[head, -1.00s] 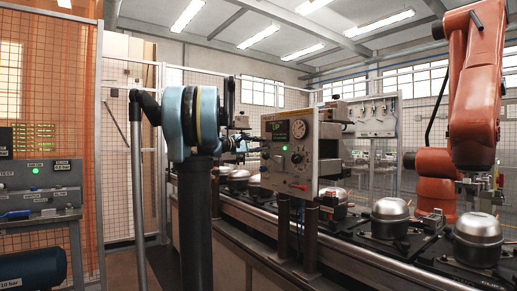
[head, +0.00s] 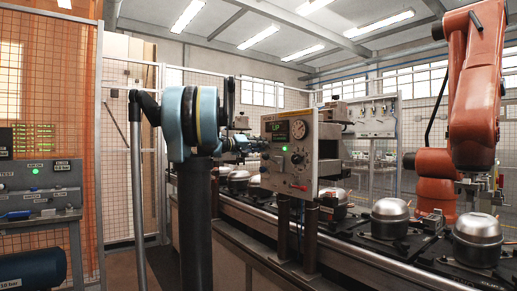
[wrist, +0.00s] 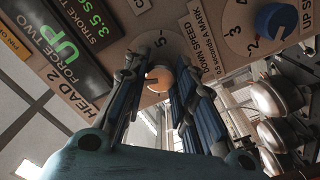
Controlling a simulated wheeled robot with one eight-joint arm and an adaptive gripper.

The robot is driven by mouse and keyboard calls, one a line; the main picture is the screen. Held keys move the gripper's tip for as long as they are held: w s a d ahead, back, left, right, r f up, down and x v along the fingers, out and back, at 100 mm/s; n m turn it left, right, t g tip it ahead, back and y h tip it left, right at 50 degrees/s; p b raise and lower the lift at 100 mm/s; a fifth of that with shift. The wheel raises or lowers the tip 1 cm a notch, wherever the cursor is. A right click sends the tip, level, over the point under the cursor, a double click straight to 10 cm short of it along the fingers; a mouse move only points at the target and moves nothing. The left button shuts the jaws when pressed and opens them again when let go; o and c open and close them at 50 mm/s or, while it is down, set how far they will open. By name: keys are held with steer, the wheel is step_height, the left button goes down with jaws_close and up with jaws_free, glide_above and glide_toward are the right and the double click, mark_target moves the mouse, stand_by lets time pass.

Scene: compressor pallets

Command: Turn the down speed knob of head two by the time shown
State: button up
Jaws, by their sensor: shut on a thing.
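The head two control panel (head: 290,172) faces left in the head view. In the wrist view its display (wrist: 70,45) reads HEAD 2, FORCE TWO, UP and a stroke time of 3.5 s. My gripper (wrist: 160,82) is shut on this knob, with a finger on each side; the fingers hide part of the dial. In the head view my gripper (head: 258,146) reaches the panel's left edge, and the knob is hidden.
A blue up speed knob (wrist: 276,22) is close by on the same panel. The panel carries a gauge (head: 299,129) and a green lamp (head: 285,148). Compressors (head: 390,218) stand on the conveyor behind. An orange robot (head: 474,90) stands at the right.

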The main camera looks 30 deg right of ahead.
steer(key=m, duration=0.9)
steer(key=shift+w, duration=0.15)
steer(key=shift+m, duration=0.3)
steer(key=shift+r, duration=0.1)
steer(key=o, duration=1.1)
steer(key=a, duration=1.2)
steer(key=shift+s, duration=0.4)
